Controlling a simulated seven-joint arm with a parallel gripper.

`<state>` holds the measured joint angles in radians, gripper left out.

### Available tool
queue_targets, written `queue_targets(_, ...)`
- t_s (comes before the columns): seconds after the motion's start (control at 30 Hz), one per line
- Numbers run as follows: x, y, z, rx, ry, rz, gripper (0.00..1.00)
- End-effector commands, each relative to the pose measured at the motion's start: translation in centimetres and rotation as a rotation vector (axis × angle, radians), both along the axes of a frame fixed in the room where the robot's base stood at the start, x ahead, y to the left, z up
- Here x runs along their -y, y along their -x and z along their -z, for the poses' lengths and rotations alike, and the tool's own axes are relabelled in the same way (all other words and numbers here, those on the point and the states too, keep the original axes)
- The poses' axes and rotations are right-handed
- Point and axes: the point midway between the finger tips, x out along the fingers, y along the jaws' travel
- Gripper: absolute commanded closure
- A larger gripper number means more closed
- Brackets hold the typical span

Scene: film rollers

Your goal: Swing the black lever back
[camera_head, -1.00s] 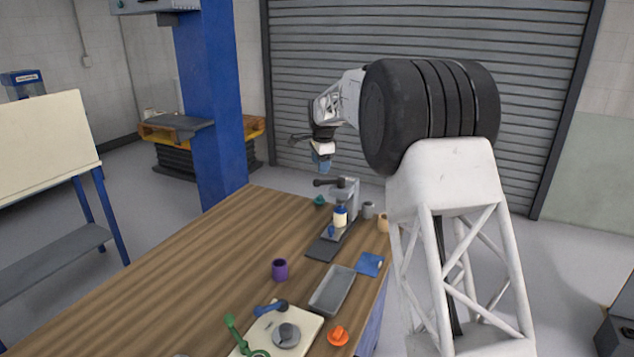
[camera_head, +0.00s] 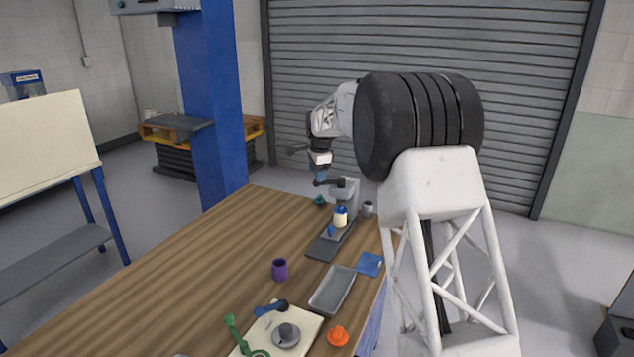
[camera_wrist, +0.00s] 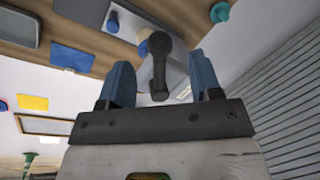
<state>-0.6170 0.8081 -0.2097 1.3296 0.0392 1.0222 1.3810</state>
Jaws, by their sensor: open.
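The black lever (camera_head: 327,183) sticks out to the left from the top of a small grey press (camera_head: 345,193) at the table's far end. In the wrist view the lever (camera_wrist: 159,65) shows between the two blue fingers of my gripper (camera_wrist: 160,82), with a gap on each side. My gripper (camera_head: 320,173) is open and just above the lever in the head view. I cannot tell whether either finger touches it. A cream and blue bottle-like piece (camera_head: 341,217) stands on the press base.
A teal knob (camera_head: 320,201) and a grey cup (camera_head: 368,209) stand near the press. A purple cup (camera_head: 279,270), a grey tray (camera_head: 333,290), a blue sheet (camera_head: 371,264) and an orange piece (camera_head: 338,335) lie closer. The table's left side is clear.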

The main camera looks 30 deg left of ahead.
Motion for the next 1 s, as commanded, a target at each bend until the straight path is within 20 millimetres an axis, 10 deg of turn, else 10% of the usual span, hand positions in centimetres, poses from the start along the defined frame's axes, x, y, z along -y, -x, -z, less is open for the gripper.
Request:
queue_targets(0.77,-0.6,-0.5,4.2,-0.001,-0.001,0.0,0.42)
queue_targets(1.0,-0.6,-0.5,4.2,-0.001,-0.001,0.0,0.77)
